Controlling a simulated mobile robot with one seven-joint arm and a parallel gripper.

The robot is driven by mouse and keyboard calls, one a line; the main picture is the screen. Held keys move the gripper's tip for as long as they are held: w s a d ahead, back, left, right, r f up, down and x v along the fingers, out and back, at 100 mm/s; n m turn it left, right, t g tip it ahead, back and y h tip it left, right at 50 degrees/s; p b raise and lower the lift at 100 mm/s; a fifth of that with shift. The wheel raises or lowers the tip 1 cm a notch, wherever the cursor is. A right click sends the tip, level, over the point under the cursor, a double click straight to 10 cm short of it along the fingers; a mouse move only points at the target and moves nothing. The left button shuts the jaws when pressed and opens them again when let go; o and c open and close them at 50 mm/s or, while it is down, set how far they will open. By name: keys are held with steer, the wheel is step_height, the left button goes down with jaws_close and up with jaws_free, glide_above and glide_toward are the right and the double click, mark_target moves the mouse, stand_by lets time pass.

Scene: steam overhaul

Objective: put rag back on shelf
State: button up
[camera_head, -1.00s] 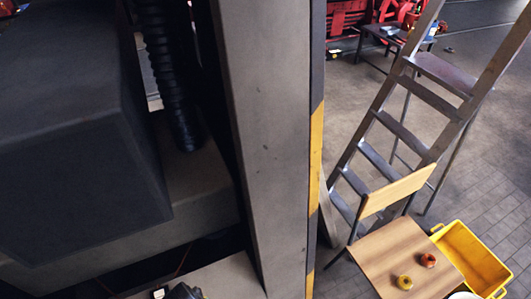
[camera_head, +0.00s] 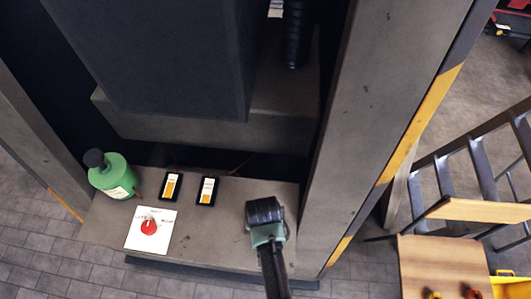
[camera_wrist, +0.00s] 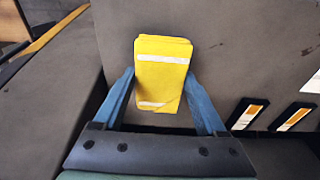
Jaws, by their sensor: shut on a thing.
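A folded yellow rag (camera_wrist: 162,75) with white bands sits between the blue fingers of my gripper (camera_wrist: 164,90) in the wrist view. My gripper is shut on it. A grey ledge (camera_head: 222,222) of the machine frame lies below, and its surface fills much of the wrist view behind the rag. In the head view my gripper (camera_head: 264,212) is over the right part of this ledge. The rag is hidden there by my arm. I cannot tell whether the rag touches the ledge. No separate shelf is clearly in view.
A green bottle (camera_head: 113,177) with a dark cap stands at the ledge's left end. Two black-framed gauges (camera_head: 171,186) and a white sheet with a red knob (camera_head: 150,228) are on the ledge. A grey post (camera_head: 375,110) rises at right, near a ladder (camera_head: 487,170) and wooden table (camera_head: 440,265).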

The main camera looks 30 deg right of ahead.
steer(key=shift+f, duration=1.2)
steer(key=shift+f, duration=0.2)
steer(key=o, duration=1.1)
steer(key=shift+r, duration=0.15)
steer(key=r, duration=0.8)
steer(key=s+r, duration=0.1)
steer(key=r, duration=0.3)
steer(key=shift+s+a, duration=0.1)
steer(key=shift+a, duration=0.3)
